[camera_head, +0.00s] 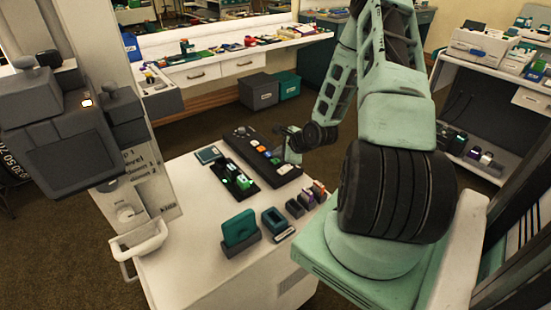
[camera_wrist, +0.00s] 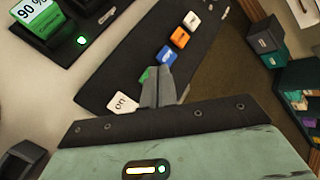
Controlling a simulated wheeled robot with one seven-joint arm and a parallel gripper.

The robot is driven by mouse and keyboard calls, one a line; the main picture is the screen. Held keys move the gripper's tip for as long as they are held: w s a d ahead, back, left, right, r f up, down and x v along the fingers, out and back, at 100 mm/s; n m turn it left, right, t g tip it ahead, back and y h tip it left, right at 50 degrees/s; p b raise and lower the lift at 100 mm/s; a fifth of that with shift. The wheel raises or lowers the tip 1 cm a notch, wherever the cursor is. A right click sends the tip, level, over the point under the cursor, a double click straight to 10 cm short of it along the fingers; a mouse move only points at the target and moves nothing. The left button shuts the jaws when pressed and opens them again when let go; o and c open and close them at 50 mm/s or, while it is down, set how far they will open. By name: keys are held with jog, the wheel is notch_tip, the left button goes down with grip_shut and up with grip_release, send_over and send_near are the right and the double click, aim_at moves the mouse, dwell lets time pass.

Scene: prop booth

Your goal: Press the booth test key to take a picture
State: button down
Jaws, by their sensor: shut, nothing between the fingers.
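A dark key panel (camera_head: 245,140) lies on the white cart top, with a row of coloured keys. In the wrist view the panel (camera_wrist: 118,80) carries a white key (camera_wrist: 192,20), an orange key (camera_wrist: 180,38), a blue key (camera_wrist: 167,55), a green key (camera_wrist: 145,76) and a white key marked "on" (camera_wrist: 122,104). I cannot tell which one is the test key. My gripper (camera_wrist: 157,72) is shut and empty over the panel. Its fingertips appear beside the blue key and partly hide the green one. I cannot tell whether they touch.
A black charger tray (camera_head: 228,180) with green-lit batteries sits beside the panel. A teal item in a stand (camera_head: 240,230) and a small teal-topped box (camera_head: 273,218) stand nearer. A grey camera booth unit (camera_head: 65,130) rises at left. The cart's front is clear.

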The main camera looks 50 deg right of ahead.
aim_at(278, 162)
jog(key=shift+r, duration=0.25)
notch_tip(278, 162, up, 5)
jog(key=p, duration=0.5)
dwell(0.3)
dwell(0.7)
